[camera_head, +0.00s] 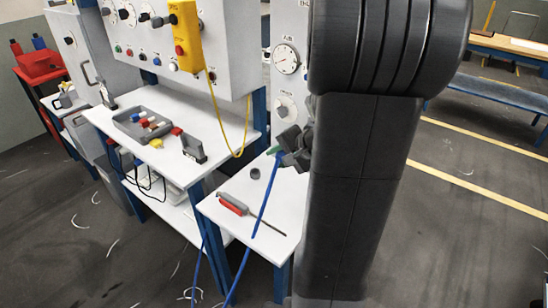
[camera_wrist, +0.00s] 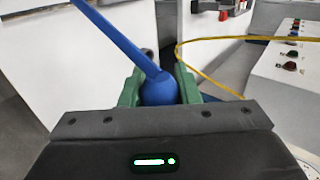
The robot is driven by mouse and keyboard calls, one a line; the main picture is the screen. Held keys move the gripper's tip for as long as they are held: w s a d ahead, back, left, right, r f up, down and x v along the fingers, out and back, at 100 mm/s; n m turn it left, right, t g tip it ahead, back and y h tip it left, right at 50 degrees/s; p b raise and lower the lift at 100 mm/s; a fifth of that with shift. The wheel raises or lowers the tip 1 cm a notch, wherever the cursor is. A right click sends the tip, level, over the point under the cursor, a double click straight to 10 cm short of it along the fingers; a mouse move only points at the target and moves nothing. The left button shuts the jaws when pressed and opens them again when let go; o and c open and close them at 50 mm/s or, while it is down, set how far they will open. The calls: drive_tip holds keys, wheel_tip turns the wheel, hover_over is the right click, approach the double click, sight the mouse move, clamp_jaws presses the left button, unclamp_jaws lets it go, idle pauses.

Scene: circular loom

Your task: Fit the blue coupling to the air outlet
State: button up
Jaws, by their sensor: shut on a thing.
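My gripper (camera_head: 274,151) is in front of the grey panel at the right, above the small white table. Its green fingers (camera_wrist: 159,84) are shut on the blue coupling (camera_wrist: 159,92), one on each side. A blue hose (camera_head: 264,200) runs from the coupling down past the table edge to the floor; it also crosses the upper left of the wrist view (camera_wrist: 118,37). The panel carries a round gauge (camera_head: 287,60) under a small label, with a dark round fitting (camera_head: 282,110) below it, possibly the air outlet. My arm hides the panel's right side. The coupling is apart from the panel.
A red-handled screwdriver (camera_head: 234,205) and a small dark ring (camera_head: 255,173) lie on the small table (camera_head: 285,215). A yellow cable (camera_head: 217,115) hangs in a loop from the yellow pendant (camera_head: 186,35), left of my gripper. A grey tray (camera_head: 128,128) of small parts stands on the left table.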

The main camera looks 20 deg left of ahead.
drive_tip(key=w, duration=0.1)
drive_tip(key=w+d, duration=0.1)
drive_tip(key=w, duration=0.1)
drive_tip(key=w+d+p, duration=0.1)
drive_tip(key=w, duration=0.1)
drive_tip(key=shift+w, duration=0.25)
drive_tip(key=shift+r+b, duration=0.1)
drive_tip(key=shift+b, duration=0.2)
idle(0.5)
drive_tip(key=shift+w+d, duration=0.1)
idle(0.3)
drive_tip(key=shift+w+d, duration=0.35)
drive_tip(key=shift+w, duration=0.55)
drive_tip(key=shift+w, duration=0.15)
drive_tip(key=shift+w+d, duration=0.2)
drive_tip(key=shift+w, duration=0.25)
drive_tip(key=o, duration=1.1)
drive_tip(key=shift+o, duration=0.2)
